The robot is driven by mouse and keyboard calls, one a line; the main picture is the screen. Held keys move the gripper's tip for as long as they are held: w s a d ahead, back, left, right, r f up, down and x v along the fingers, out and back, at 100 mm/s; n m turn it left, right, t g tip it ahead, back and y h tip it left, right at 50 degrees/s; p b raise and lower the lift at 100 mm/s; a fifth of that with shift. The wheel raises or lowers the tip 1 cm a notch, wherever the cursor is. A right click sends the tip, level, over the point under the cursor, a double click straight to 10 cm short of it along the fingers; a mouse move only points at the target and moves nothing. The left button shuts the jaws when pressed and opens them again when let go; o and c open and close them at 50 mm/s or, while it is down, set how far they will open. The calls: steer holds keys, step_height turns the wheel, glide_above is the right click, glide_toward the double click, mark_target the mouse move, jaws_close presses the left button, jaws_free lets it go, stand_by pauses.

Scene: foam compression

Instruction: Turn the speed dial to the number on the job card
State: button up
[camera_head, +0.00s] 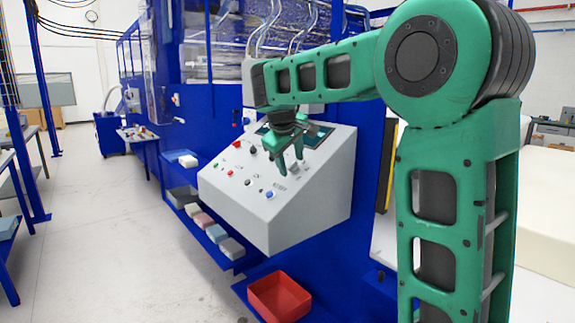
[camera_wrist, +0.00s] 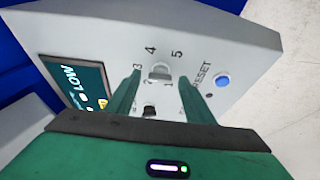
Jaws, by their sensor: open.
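My gripper (camera_head: 290,165) is open above the sloped grey control panel (camera_head: 230,205), its green fingers pointing down at the panel face. In the wrist view the fingers (camera_wrist: 159,78) stand on either side of a small pale grey knob (camera_wrist: 160,71), apart from it as far as I can tell. The printed numbers 1 to 5 are around this knob, with 4 and 5 on its far side. Which number the knob points to is too small to tell. I cannot make out a job card.
A blue button (camera_wrist: 222,81) marked RESET is right of the fingers. Other red, black and blue buttons (camera_head: 269,195) sit on the panel. A red bin (camera_head: 280,297) stands below, and several foam blocks (camera_head: 217,233) lie on a blue shelf at left.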

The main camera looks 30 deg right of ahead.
steer(key=shift+w+d+f, duration=0.1)
steer(key=shift+f, duration=0.1)
steer(key=c, duration=1)
steer(key=shift+a, duration=0.25)
steer(key=shift+c, duration=0.2)
steer(key=shift+d, duration=0.1)
